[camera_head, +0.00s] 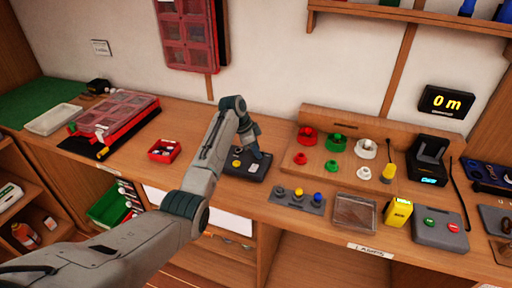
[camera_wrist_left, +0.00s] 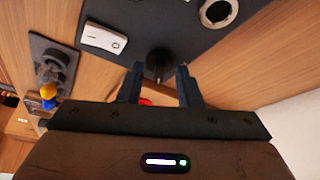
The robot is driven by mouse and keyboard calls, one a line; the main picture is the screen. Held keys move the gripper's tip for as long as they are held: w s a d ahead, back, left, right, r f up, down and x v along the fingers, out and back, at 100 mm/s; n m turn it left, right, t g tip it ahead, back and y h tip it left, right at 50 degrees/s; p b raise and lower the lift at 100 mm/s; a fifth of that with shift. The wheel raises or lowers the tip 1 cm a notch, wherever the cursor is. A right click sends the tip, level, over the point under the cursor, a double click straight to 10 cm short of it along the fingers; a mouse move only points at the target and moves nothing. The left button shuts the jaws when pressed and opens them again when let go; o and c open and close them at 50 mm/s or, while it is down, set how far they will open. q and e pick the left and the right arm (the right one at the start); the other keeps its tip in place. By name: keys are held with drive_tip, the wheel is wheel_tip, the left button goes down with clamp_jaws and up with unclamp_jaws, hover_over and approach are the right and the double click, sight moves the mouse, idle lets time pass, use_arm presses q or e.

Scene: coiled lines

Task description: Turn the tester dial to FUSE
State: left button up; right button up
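The tester (camera_head: 262,172) is a dark box on the bench in the head view, largely behind my left gripper (camera_head: 254,150). In the left wrist view the dark tester panel (camera_wrist_left: 190,42) carries a white rectangular piece (camera_wrist_left: 104,38), a metal ring (camera_wrist_left: 217,12) and a black dial (camera_wrist_left: 158,62). My left gripper (camera_wrist_left: 158,82) is open, its two fingers apart with the dial showing between the tips. I cannot tell whether either finger touches the dial. No FUSE marking is readable. My right gripper is not in view.
A strip with grey, yellow and blue knobs (camera_head: 297,196) lies right of the tester. A red tray (camera_head: 164,151) stands to its left. Red, green and white spools (camera_head: 337,141) stand behind right. A clear box (camera_head: 355,212) and yellow block (camera_head: 398,211) are further right.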

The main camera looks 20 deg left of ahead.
use_arm(q)
clamp_jaws()
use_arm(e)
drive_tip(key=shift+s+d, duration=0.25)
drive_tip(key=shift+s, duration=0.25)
use_arm(q)
drive_tip(key=shift+d+r+n+p, duration=0.15)
drive_tip(key=shift+n+p, duration=0.25)
drive_tip(key=shift+p, duration=0.3)
drive_tip(key=n+p, duration=0.2)
drive_tip(key=n+t+y+p, duration=0.1)
drive_tip(key=n+p, duration=0.2)
drive_tip(key=p, duration=0.1)
drive_tip(key=shift+s+d+n+t+y, duration=0.2)
drive_tip(key=shift+s+n+t+y, duration=0.1)
drive_tip(key=shift+n+t, duration=0.1)
drive_tip(key=n+y+p, duration=0.1)
drive_tip(key=n+p, duration=0.1)
drive_tip(key=n, duration=0.1)
drive_tip(key=shift+d, duration=0.1)
drive_tip(key=shift+n+t+y+p, duration=0.3)
drive_tip(key=shift+n+y+p, duration=0.35)
drive_tip(key=shift+n, duration=0.55)
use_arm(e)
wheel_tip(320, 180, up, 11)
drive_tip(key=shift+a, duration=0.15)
use_arm(q)
drive_tip(key=shift+f, duration=0.2)
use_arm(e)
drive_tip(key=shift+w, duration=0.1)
